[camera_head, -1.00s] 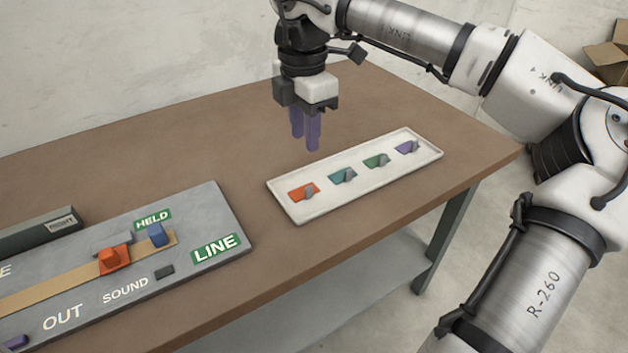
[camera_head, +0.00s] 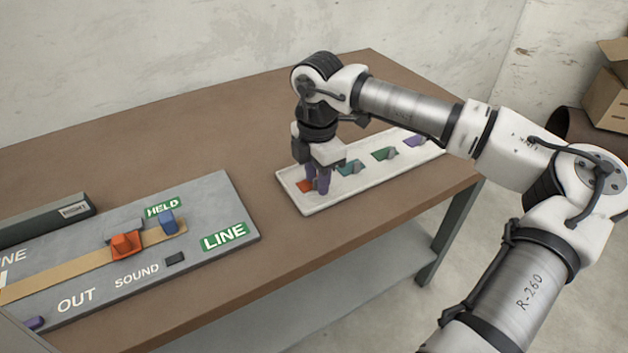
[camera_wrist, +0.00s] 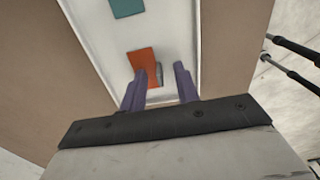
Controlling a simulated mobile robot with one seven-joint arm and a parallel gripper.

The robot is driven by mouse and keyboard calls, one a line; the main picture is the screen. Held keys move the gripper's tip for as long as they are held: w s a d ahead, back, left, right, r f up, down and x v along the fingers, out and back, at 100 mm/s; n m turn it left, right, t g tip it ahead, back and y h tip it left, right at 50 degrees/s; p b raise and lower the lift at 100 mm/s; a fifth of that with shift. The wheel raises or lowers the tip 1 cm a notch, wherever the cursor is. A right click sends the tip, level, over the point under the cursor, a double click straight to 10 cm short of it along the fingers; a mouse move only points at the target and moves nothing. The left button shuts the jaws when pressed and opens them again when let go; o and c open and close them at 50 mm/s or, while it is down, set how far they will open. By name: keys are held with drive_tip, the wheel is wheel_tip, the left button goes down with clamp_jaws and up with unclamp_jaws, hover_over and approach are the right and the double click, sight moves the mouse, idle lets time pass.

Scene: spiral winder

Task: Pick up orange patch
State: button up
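The orange patch (camera_head: 304,186) lies at the left end of a white tray (camera_head: 345,194), partly hidden by my gripper in the head view. In the wrist view the orange patch (camera_wrist: 143,57) is flat on the tray with a small grey tab (camera_wrist: 159,74) on its right side. My gripper (camera_head: 317,187) points down over this end of the tray.
A teal patch (camera_head: 350,167), a green patch (camera_head: 384,153) and a purple patch (camera_head: 414,140) lie in a row on the tray. A grey panel (camera_head: 215,205) with an orange block (camera_head: 125,245) and a blue block (camera_head: 168,222) sits left. Bare table lies between.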

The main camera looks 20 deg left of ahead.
drive_tip(key=shift+f, duration=0.15)
clamp_jaws()
idle(0.4)
